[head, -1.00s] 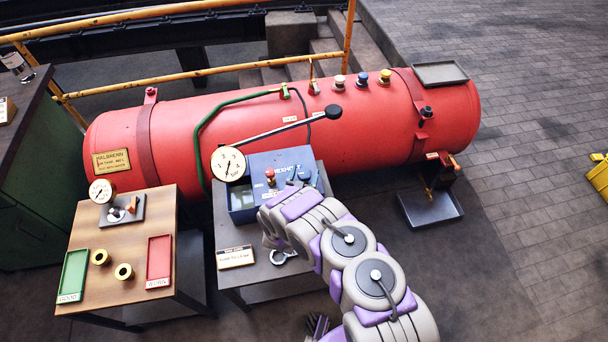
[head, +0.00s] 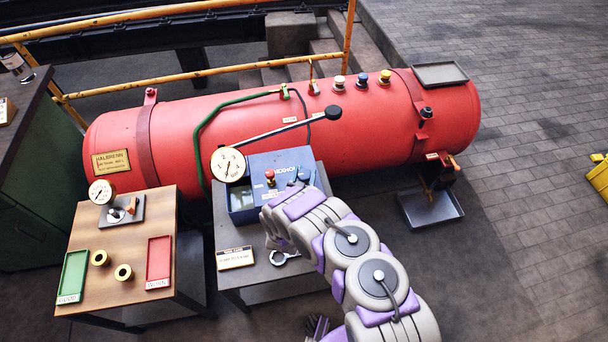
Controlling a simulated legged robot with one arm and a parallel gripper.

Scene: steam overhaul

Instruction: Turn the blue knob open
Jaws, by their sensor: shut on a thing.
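The blue knob (head: 304,175) sits on the right part of the top of a blue pump box, which stands on a small grey table in front of the red tank. My gripper (head: 294,184) is at the knob, low over the box top, and is shut on it. My arm's thick grey and purple links come in from the lower right and cover much of the gripper, so the fingers and the grip are only partly seen. How far the knob is turned cannot be read.
A red knob (head: 270,176) and a dial gauge (head: 228,164) are left of the blue knob. A long black-ended lever (head: 285,129) slants above the box. The red tank (head: 240,125) lies behind, with several coloured caps. A wooden table (head: 135,255) stands left; open floor lies right.

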